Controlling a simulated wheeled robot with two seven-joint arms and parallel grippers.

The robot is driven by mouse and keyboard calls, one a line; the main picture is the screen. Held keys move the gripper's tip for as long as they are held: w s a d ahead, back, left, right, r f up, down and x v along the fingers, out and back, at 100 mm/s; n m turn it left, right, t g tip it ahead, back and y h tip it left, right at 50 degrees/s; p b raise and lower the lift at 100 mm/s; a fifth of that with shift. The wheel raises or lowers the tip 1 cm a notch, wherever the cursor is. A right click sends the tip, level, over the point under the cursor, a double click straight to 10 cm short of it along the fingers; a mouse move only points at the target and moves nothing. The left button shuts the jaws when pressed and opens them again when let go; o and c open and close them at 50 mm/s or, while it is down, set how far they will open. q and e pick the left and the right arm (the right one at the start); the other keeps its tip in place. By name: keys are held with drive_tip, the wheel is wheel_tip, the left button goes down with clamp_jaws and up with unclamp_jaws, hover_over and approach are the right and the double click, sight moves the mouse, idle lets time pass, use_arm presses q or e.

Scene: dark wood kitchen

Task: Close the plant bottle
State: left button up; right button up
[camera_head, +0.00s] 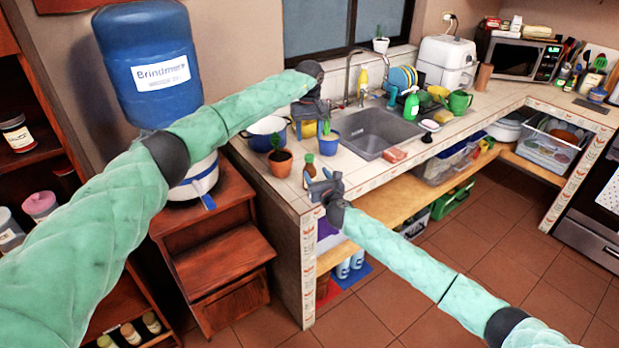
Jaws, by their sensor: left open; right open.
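I cannot tell for sure which object is the plant bottle. A small item with a green top (309,163) stands at the counter's front corner, right behind my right gripper, partly hidden by it. A blue pot with a green plant (328,142) and a terracotta pot with a cactus (280,162) stand close by. A green spray bottle (411,104) stands behind the sink. My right gripper (323,182) is open at the counter's front edge; contact with the small item is unclear. My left gripper (309,112) is open, higher up, above the counter behind the blue pot.
A blue and white pot (267,134) sits left of the plants. A large blue water jug (150,65) stands at the left. The floor in front is clear.

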sight(311, 166)
drive_tip(key=shift+x, duration=3.9)
drive_tip(key=shift+f, duration=0.1)
